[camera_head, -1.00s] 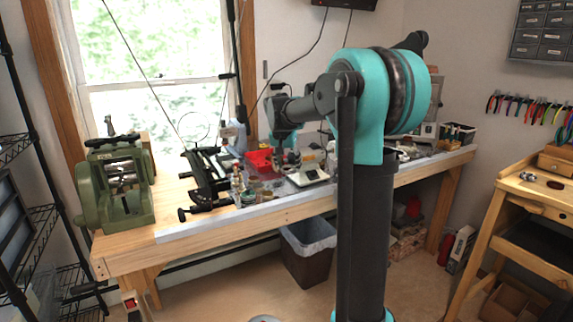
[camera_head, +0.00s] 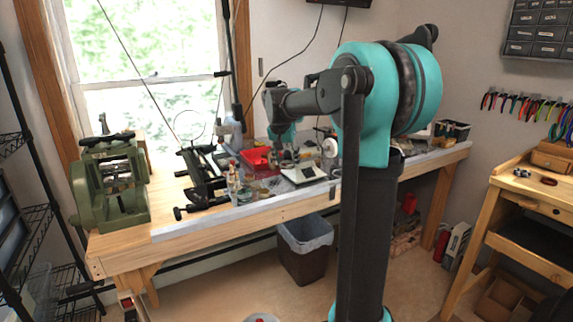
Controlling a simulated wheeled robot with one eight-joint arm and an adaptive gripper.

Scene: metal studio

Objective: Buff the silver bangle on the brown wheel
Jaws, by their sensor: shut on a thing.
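I cannot pick out the silver bangle anywhere. A pale white wheel (camera_head: 330,147) stands on the bench just left of my upright arm link. I see no clearly brown wheel; my arm hides the part of the bench behind it.
A red tray (camera_head: 256,158) and a white scale-like device (camera_head: 303,172) lie near my gripper. A black tool (camera_head: 205,182) and a green rolling mill (camera_head: 108,186) stand to the left. A bin (camera_head: 303,250) is under the bench (camera_head: 240,222). A wooden desk (camera_head: 520,200) is at right.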

